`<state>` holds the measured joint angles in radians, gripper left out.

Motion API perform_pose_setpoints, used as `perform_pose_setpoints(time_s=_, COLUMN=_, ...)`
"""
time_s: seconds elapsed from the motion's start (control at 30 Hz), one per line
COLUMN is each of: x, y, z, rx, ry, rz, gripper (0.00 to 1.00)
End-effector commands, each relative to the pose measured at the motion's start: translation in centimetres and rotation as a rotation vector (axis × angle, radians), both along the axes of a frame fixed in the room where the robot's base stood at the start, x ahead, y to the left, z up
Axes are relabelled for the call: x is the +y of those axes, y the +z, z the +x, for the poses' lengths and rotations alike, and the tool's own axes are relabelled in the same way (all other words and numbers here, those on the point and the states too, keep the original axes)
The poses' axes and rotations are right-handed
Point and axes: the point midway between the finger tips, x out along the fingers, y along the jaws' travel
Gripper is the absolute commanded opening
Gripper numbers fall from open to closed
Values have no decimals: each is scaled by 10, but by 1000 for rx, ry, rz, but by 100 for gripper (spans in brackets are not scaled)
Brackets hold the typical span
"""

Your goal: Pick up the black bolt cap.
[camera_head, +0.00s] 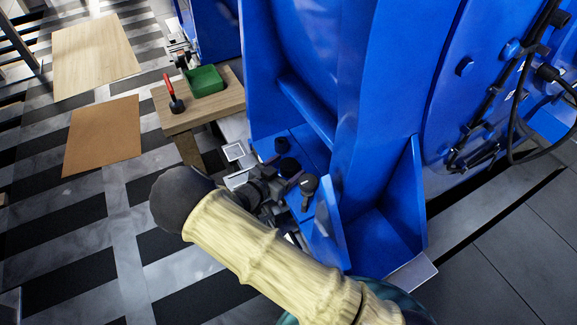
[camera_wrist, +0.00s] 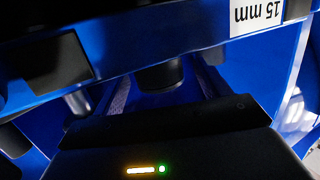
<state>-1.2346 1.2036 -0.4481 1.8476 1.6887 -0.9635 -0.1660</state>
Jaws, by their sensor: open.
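Black bolt caps sit on the blue foot of the motor housing in the head view. One cap (camera_head: 281,145) is at the back, one (camera_head: 289,167) is just in front of it, and one (camera_head: 308,186) stands nearer and to the right. My gripper (camera_head: 276,188) is open, close to the left of the nearer caps; its fingertips are partly hidden by my arm and dark parts. In the wrist view a dark cylinder (camera_wrist: 160,75) shows at the middle in front of blue metal. I cannot tell which cap it is, or whether the gripper touches it.
The blue motor housing (camera_head: 385,110) rises close on the right, with upright ribs beside the foot. A wooden bench (camera_head: 215,108) with a green tray (camera_head: 205,81) and a red-handled tool (camera_head: 172,95) stands behind.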

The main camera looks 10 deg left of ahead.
Motion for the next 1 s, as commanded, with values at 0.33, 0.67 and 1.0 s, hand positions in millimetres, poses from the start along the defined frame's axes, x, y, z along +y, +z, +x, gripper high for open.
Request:
perform_pose_setpoints(time_s=0.33, x=0, y=0, z=0, rx=0, ry=0, rz=0, gripper=52)
perform_pose_setpoints(time_s=0.67, x=0, y=0, z=0, rx=0, ry=0, rz=0, gripper=28)
perform_pose_setpoints(time_s=1.0, x=0, y=21, z=0, rx=-2, ry=-2, rz=2, gripper=28)
